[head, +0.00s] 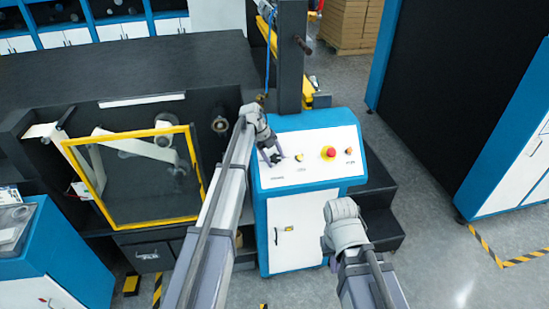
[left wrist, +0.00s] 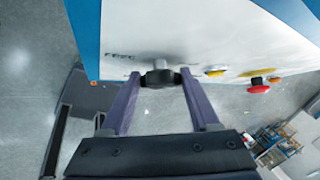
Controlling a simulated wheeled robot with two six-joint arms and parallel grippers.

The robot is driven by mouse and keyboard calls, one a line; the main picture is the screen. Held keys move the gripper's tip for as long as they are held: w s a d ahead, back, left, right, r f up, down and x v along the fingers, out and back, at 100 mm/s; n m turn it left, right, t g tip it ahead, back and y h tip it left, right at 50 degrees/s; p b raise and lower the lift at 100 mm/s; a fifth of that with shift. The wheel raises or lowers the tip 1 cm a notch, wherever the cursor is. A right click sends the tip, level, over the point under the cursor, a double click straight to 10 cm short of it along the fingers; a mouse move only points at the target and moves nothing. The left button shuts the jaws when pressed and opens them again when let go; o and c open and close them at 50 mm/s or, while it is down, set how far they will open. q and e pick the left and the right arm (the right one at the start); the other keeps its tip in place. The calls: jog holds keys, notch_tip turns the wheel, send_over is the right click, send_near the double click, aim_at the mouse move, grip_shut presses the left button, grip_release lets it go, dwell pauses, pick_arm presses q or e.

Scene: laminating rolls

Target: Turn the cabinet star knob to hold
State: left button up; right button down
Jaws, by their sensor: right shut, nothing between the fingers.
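The star knob (left wrist: 160,78) is a small black knob on the sloped white top of the blue cabinet (head: 309,155). In the left wrist view it lies between the two purple fingers of my left gripper (left wrist: 159,82), which appear to touch it on both sides. In the head view my left gripper (head: 273,156) reaches down at the left part of the panel and mostly covers the knob. The small lettering by it is unreadable. My right gripper (head: 338,232) is low in front of the cabinet's right side, away from the panel, its fingers mostly hidden by the wrist.
Right of the knob are a yellow button (head: 299,157), a red emergency button (head: 328,153) and a small orange one (head: 349,150). A dark post (head: 291,60) rises behind the panel. A yellow-framed guard (head: 135,175) stands left. Grey floor is open at right.

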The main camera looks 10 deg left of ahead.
aim_at(275, 157)
pick_arm(q)
jog(key=shift+o, duration=0.9)
jog(key=p+v, duration=0.5)
jog(key=shift+r, duration=0.2)
jog(key=s+a, duration=0.4)
jog(key=a, duration=0.7)
jog(key=shift+s+f, duration=0.25)
jog(key=shift+s, duration=0.1)
jog(key=shift+a, duration=0.1)
